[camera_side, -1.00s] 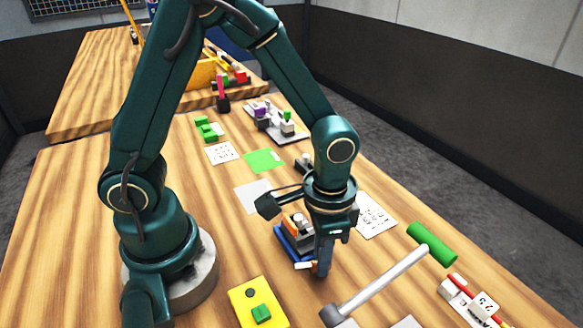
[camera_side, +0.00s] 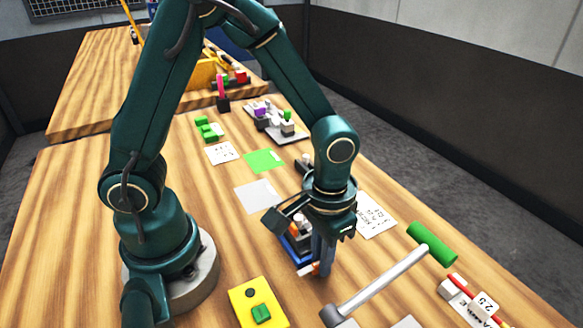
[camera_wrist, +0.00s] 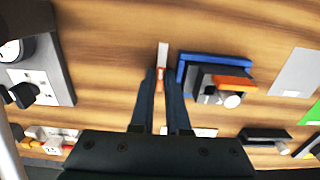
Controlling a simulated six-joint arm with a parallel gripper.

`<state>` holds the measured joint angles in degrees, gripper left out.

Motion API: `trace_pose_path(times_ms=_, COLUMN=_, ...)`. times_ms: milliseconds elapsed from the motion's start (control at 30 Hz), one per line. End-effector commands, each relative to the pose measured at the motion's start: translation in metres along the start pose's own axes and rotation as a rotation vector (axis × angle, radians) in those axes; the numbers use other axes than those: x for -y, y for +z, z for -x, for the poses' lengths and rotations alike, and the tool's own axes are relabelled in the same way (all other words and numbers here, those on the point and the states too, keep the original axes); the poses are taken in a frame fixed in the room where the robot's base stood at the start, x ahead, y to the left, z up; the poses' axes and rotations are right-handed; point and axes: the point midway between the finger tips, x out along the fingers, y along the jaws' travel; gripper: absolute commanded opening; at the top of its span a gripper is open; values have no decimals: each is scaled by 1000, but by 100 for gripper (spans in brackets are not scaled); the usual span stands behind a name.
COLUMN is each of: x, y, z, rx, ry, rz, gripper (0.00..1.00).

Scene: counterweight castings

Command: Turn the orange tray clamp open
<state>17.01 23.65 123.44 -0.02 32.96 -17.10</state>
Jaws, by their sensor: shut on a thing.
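The clamp (camera_wrist: 161,73), a small orange bar with a white end, lies beside the short edge of the blue tray (camera_wrist: 187,72) in the wrist view. My gripper (camera_wrist: 160,82) points down and is shut on the clamp's orange part, with the white end sticking out beyond the fingertips. In the side view, my gripper (camera_side: 319,268) is low at the tray's near end, and the clamp's white end (camera_side: 306,270) shows left of the fingers. The tray carries a grey block with an orange strip (camera_wrist: 235,82) and a white knob. My wrist hides part of the tray.
A yellow plate (camera_side: 258,305) lies near my base. A grey card (camera_side: 257,195) and a green card (camera_side: 264,160) lie farther back.

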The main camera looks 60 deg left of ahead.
Motion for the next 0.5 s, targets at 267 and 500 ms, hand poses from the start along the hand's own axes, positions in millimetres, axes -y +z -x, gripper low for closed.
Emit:
trace_pose_path(times_ms=267, x=0, y=-1, z=1, rx=-4, ry=1, rz=-1, gripper=44)
trace_pose_path(times_ms=500, x=1, y=0, z=0, rx=-1, ry=-1, rz=-27, gripper=44)
